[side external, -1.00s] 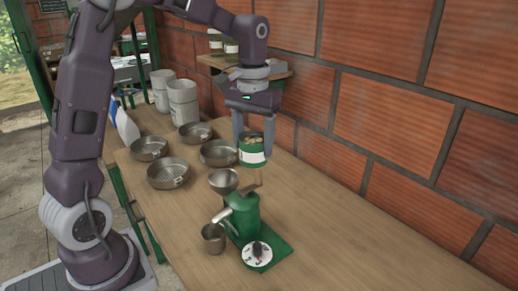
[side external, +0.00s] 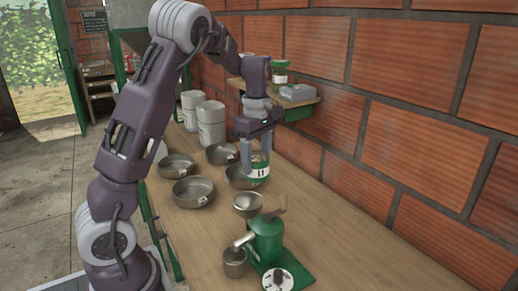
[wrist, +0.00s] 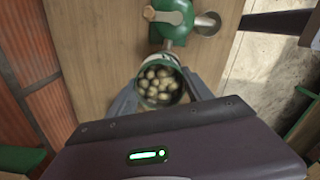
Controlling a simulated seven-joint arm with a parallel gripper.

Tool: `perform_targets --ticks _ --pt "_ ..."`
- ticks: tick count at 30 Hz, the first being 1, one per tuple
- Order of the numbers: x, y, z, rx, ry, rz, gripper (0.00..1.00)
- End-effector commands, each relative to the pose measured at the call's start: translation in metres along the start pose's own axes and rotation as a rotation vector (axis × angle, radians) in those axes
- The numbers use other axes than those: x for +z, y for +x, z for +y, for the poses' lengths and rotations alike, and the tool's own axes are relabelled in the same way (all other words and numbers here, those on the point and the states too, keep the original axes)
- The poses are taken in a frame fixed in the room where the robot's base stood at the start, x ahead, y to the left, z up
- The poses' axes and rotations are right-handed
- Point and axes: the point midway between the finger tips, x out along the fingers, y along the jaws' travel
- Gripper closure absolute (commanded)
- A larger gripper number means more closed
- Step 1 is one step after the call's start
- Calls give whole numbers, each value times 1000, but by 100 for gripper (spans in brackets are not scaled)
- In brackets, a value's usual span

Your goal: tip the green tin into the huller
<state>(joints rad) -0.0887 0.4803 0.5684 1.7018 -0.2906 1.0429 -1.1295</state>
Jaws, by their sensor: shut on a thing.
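The green tin (side external: 259,172) has a white label with dark marks and holds many pale beans, seen in the wrist view (wrist: 160,83). My gripper (side external: 257,163) is shut on the tin, one finger on each side, and holds it roughly upright above the table. The huller's green top (wrist: 173,12) shows beyond the tin in the wrist view.
A steel cup (side external: 235,264) stands beside the huller, and a white dial (side external: 278,281) lies on its base. Several steel pans (side external: 193,192) and white canisters (side external: 211,125) stand behind. A wall shelf (side external: 305,103) and brick wall flank the right. The table's right side is clear.

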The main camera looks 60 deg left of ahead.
Motion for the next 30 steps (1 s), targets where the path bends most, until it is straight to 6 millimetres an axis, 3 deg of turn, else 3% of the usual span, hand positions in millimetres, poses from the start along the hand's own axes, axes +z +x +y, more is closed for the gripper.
perform_targets --ticks 9,14,21,30 --pt "0 72 -1 -2 1 0 88" --pt "-2 80 -1 7 -5 -67 88" --pt "-4 70 -1 66 -14 -481 88" --pt "-16 84 -2 165 -10 -1209 88"
